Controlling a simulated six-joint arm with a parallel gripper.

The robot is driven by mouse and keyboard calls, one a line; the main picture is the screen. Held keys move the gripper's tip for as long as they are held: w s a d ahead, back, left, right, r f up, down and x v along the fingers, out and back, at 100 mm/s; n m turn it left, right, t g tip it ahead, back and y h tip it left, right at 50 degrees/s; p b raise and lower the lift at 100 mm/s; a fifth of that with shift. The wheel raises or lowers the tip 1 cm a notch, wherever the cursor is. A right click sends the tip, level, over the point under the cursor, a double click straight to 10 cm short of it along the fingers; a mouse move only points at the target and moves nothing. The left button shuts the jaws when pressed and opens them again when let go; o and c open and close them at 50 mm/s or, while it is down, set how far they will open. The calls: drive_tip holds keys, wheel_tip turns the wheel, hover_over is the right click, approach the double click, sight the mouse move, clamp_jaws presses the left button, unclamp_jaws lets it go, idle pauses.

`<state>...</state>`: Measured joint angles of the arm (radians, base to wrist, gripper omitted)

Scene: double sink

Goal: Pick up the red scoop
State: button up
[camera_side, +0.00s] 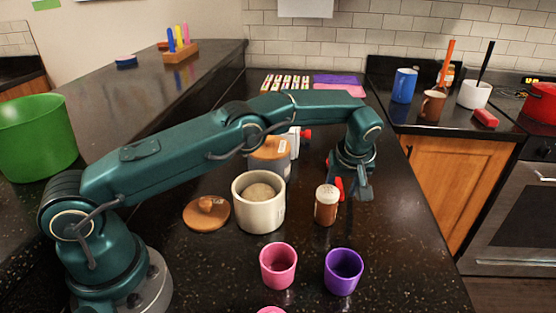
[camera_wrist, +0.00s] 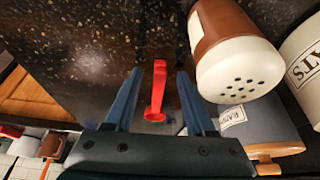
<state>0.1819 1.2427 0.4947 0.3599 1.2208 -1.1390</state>
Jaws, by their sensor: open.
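The red scoop (camera_wrist: 157,92) lies on the dark counter in the wrist view, between the two open fingers of my gripper (camera_wrist: 157,100). Its narrow handle points away and its round end is nearest the gripper body. Both fingers stand apart from it, with a gap on each side. In the side view, my gripper (camera_side: 352,192) points down over the counter, just right of the brown shaker. Red of the scoop (camera_side: 338,186) shows beside the fingers there, partly hidden by them.
The brown shaker with a white holed lid (camera_side: 326,205) stands close to my gripper. A white canister (camera_side: 259,202), a wooden lid (camera_side: 207,213), a pink cup (camera_side: 278,266) and a purple cup (camera_side: 343,271) stand nearby. The counter right of the gripper is clear up to its edge.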

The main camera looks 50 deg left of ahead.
clamp_jaws()
drive_tip(key=shift+r, duration=0.15)
